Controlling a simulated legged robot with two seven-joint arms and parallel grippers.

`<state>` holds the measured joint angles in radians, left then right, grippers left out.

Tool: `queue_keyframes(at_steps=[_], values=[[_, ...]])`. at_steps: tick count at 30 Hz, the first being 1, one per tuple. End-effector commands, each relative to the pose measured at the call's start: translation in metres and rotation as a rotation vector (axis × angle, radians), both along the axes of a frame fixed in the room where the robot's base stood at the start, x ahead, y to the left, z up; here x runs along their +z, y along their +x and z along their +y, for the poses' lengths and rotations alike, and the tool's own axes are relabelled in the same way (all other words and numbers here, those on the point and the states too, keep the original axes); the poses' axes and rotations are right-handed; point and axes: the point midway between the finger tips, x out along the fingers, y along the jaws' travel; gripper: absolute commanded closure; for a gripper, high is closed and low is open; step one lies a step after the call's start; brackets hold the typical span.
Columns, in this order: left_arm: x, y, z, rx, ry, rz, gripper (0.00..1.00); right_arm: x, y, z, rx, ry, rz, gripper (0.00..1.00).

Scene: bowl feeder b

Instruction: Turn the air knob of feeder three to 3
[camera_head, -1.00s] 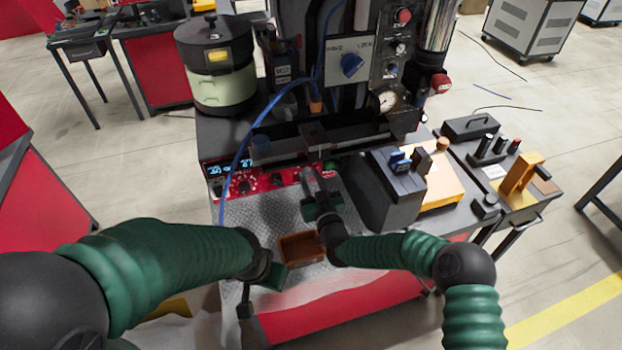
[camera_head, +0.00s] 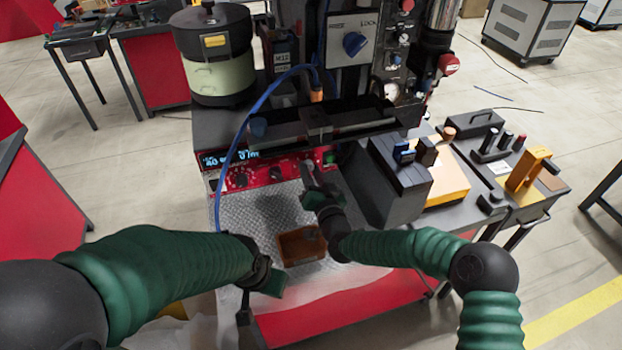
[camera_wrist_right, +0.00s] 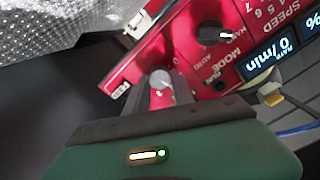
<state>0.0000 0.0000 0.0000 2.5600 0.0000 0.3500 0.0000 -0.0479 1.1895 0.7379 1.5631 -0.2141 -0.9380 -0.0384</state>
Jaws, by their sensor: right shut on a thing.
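The red control panel (camera_head: 262,172) of the feeder shows in the head view, with a lit blue display (camera_head: 232,157) and dark knobs. My right gripper (camera_head: 309,176) is at the right end of this panel. In the right wrist view its fingers (camera_wrist_right: 160,88) are shut on a small grey-capped knob (camera_wrist_right: 160,78) on the red panel. The scale around that knob is mostly hidden, so I cannot read its setting. A black mode knob (camera_wrist_right: 209,32) is beside it, apart from the fingers. My left gripper (camera_head: 266,278) hangs low at the tray's left; its fingers are unclear.
A brown tray (camera_head: 301,246) sits on the metal plate below the panel. A dark rail (camera_head: 350,128) spans above the panel, and a blue hose (camera_head: 234,155) curves down on the left. A dark box (camera_head: 402,185) stands close to the right of my right gripper.

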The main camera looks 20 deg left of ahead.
Motion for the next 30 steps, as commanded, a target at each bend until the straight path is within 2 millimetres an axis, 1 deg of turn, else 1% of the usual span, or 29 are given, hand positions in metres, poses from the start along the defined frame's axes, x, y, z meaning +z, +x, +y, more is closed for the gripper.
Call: queue_keyframes(at_steps=[1,15,24,30], values=[[-0.009,0.0,0.0,0.0,0.0,0.0,0.64,-0.003,0.002,-0.002,-0.004,0.037,0.018,1.0],[-0.049,0.0,0.0,0.0,0.0,0.0,0.64,-0.003,0.003,-0.003,-0.005,0.408,0.268,1.0],[-0.07,0.0,0.0,0.0,0.0,0.0,0.64,-0.003,0.004,-0.004,-0.005,0.634,0.421,1.0],[-0.08,0.0,0.0,0.0,0.0,0.0,0.64,-0.003,0.004,-0.005,-0.007,0.752,0.5,1.0]])
